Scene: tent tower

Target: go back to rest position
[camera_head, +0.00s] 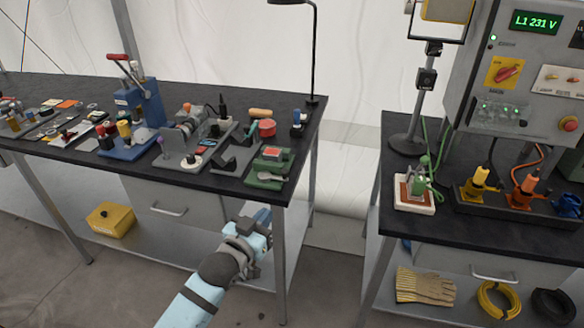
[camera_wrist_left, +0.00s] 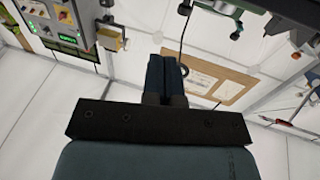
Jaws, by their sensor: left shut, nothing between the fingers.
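My left gripper (camera_head: 262,215) is in front of the left workbench's right front corner, below the level of its top. Its light blue arm comes up from the bottom of the head view. The fingers are shut with nothing between them. In the left wrist view the dark blue fingers (camera_wrist_left: 165,80) lie together in front of white tent walls and touch nothing. My right gripper is not in either view.
The left workbench (camera_head: 225,186) carries many small tools and fixtures. The right workbench (camera_head: 395,232) bears plugs and a control cabinet (camera_head: 470,70). A gap of floor lies between them. Gloves (camera_head: 425,287) and cable coils (camera_head: 498,299) lie on the right bench's lower shelf.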

